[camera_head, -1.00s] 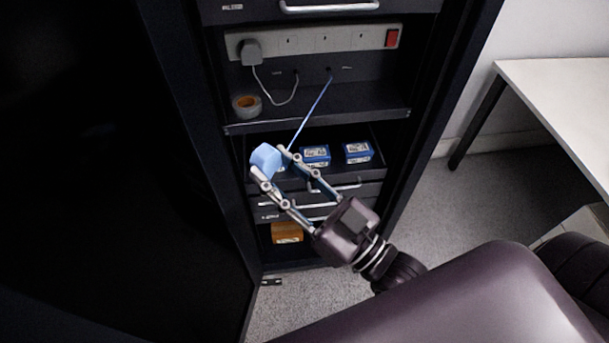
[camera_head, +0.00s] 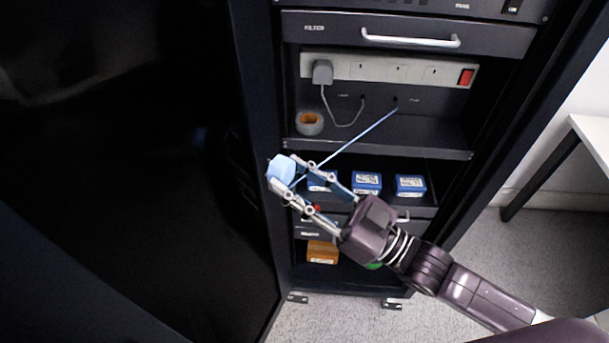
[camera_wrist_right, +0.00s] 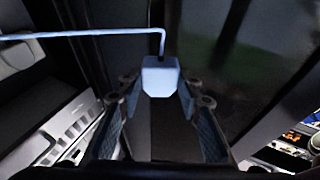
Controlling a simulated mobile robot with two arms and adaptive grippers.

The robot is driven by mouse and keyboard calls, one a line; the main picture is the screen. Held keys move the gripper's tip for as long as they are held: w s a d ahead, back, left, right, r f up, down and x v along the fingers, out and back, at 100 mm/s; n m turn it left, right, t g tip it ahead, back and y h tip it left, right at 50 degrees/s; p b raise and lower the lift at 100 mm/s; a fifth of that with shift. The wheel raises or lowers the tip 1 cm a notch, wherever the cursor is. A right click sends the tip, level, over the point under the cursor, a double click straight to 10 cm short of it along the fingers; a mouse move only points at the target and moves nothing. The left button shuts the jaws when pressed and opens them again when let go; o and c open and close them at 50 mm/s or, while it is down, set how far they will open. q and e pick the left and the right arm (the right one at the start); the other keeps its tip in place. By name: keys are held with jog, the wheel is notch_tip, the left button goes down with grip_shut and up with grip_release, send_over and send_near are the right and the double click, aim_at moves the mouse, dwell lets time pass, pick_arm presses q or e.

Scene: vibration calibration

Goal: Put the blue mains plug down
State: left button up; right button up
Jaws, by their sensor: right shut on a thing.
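The blue mains plug (camera_head: 282,168) is held between the fingertips of my right gripper (camera_head: 284,178), in front of the cabinet's left side. In the right wrist view the plug (camera_wrist_right: 160,77) sits between the fingers (camera_wrist_right: 158,88). A blue cable (camera_head: 357,136) runs from the plug up to a hole in the back panel below the socket strip. My right gripper is shut on the plug, clear of the shelf. My left gripper is not in view.
The shelf (camera_head: 425,135) has free room right of a tape roll (camera_head: 310,123). Blue boxes (camera_head: 367,183) sit in the drawer below. An orange box (camera_head: 322,252) stands at the bottom. The dark cabinet door (camera_head: 130,170) is at left.

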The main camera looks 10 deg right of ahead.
jog(key=shift+w+a+f+n+g+y, duration=0.35)
jog(key=shift+a+f+n+g+y, duration=0.3)
jog(key=shift+g, duration=0.35)
jog(key=shift+w+a+f+n+g+y, duration=0.35)
jog(key=shift+a+f+n+g+y, duration=0.15)
jog(key=shift+g+y, duration=0.4)
jog(key=shift+n, duration=0.25)
jog(key=shift+s+d+n+g+y, duration=0.25)
jog(key=shift+d+n+g, duration=0.35)
jog(key=shift+g, duration=0.75)
jog(key=shift+s+d+n+g+y, duration=0.1)
jog(key=shift+d+n+g+y, duration=0.25)
jog(key=shift+n+g, duration=0.75)
jog(key=shift+s+d+n+g+y, duration=0.25)
jog(key=shift+d+n+g, duration=0.2)
jog(key=shift+g, duration=1.2)
